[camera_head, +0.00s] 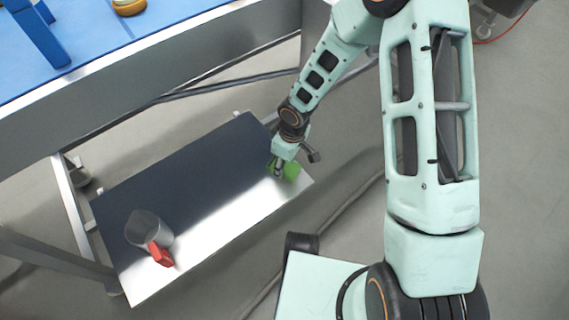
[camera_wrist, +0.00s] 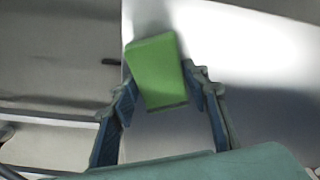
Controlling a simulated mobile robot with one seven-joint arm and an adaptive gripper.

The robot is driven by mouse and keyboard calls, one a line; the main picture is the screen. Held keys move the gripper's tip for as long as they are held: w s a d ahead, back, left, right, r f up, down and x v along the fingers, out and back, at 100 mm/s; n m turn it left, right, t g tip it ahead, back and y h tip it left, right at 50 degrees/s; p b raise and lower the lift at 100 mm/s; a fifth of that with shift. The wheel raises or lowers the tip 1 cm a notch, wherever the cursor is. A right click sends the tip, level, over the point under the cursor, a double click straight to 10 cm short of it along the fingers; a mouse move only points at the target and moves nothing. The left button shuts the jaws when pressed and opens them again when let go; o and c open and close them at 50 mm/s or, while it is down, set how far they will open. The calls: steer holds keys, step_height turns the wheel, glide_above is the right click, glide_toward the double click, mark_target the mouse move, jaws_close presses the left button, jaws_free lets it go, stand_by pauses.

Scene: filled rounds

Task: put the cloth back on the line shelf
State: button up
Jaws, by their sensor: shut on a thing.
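A small green folded cloth (camera_head: 290,171) is at the right end of the low metal shelf (camera_head: 185,185) in the head view. My gripper (camera_head: 282,166) is shut on it from above. In the wrist view the green cloth (camera_wrist: 153,65) sits between the two blue-padded fingers of my gripper (camera_wrist: 160,84), slightly tilted, with the shiny shelf (camera_wrist: 260,60) behind it. I cannot tell whether the cloth touches the shelf surface or is just above it.
The middle of the shelf is clear. A blue-topped table (camera_head: 110,35) with a yellow-brown round object (camera_head: 129,7) stands above and behind; its legs flank the shelf.

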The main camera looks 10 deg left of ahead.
mark_target(289, 168)
steer(key=shift+f, duration=0.1)
steer(key=o, duration=1.1)
step_height(289, 168, up, 12)
steer(key=d+p, duration=0.1)
steer(key=p, duration=0.4)
steer(key=shift+s+d, duration=0.2)
steer(key=shift+s, duration=0.05)
